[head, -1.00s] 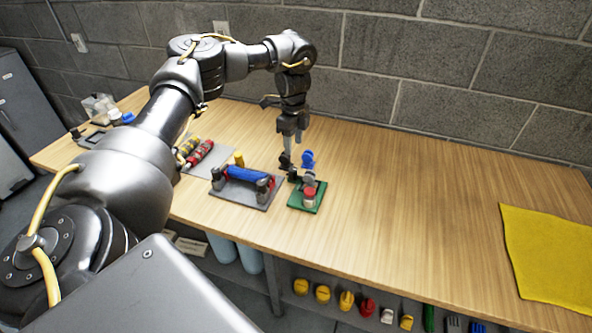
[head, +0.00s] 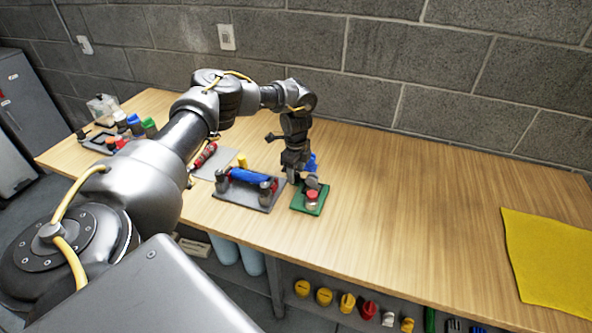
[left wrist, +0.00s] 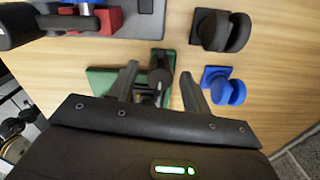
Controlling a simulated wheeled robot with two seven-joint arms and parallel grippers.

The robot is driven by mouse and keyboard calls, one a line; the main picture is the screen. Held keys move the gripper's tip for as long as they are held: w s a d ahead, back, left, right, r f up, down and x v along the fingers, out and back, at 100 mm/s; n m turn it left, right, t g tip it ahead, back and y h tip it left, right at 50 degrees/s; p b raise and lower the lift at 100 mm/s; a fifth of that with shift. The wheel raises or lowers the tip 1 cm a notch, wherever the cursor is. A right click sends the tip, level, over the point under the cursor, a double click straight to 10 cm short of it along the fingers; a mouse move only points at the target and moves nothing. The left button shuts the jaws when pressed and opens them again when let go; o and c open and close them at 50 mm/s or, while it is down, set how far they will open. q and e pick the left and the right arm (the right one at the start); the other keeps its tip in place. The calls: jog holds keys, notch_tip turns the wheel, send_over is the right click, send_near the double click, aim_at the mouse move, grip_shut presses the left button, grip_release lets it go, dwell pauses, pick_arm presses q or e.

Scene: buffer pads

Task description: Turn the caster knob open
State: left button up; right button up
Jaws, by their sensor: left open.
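A green plate (head: 322,203) lies near the table's front edge. It carries a red-topped part (head: 312,195) and a dark grey part (head: 312,182). My left gripper (head: 295,178) points down at the plate's back left edge. In the left wrist view its open fingers (left wrist: 160,84) stand on either side of a dark knob-like part (left wrist: 158,76) at the green plate (left wrist: 104,80). Contact cannot be told. My right gripper is out of view.
A grey plate with a blue roller (head: 250,175) lies close to the left of the green plate. Further left are red parts (head: 205,155) and small items on a tray. A yellow cloth (head: 550,255) lies at the right. The table between is clear.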

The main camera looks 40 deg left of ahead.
pick_arm(q)
jog(key=shift+c, duration=0.3)
jog(key=c, duration=0.9)
jog(key=n+p, duration=0.3)
jog(key=shift+r+n, duration=0.2)
jog(key=shift+n, duration=0.1)
jog(key=shift+c, duration=0.2)
jog(key=n+p, duration=0.4)
jog(key=n, duration=0.1)
jog(key=shift+p, duration=0.4)
jog(key=n+p, duration=0.3)
jog(key=n, duration=0.2)
jog(key=shift+f+n+p, duration=0.15)
jog(key=shift+n+p, duration=0.85)
jog(key=shift+n, duration=1.2)
jog(key=o, duration=1)
